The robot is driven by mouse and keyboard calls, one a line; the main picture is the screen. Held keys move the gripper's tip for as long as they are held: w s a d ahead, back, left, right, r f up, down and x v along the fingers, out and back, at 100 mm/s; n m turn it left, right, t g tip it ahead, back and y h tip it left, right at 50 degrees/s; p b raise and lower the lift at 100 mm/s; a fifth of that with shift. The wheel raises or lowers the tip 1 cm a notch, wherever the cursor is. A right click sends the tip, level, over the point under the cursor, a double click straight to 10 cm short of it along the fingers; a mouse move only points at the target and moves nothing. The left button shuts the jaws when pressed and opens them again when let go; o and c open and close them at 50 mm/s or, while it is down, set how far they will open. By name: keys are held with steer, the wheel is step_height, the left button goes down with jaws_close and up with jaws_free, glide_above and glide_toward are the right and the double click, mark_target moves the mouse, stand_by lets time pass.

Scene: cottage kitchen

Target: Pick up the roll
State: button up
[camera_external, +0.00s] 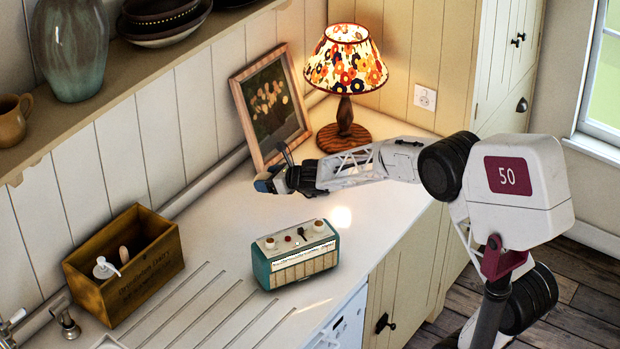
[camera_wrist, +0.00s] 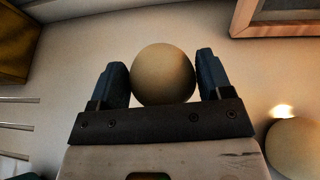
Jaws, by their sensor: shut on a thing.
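A round, beige roll (camera_wrist: 163,73) sits between the two blue fingers of my gripper (camera_wrist: 162,82) in the wrist view. The fingers are shut on its sides. In the external view my gripper (camera_external: 268,181) is low over the white counter, in front of the leaning picture frame. There the roll is mostly hidden by the fingers. I cannot tell whether it touches the counter.
A second round beige thing (camera_wrist: 296,150) shows at the lower right of the wrist view. A teal radio (camera_external: 296,258) stands nearer the counter's front edge. A wooden crate (camera_external: 125,270) is at left. A lamp (camera_external: 345,85) and picture frame (camera_external: 262,145) stand behind.

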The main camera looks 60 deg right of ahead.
steer(key=shift+r, duration=0.95)
steer(key=shift+d, duration=0.15)
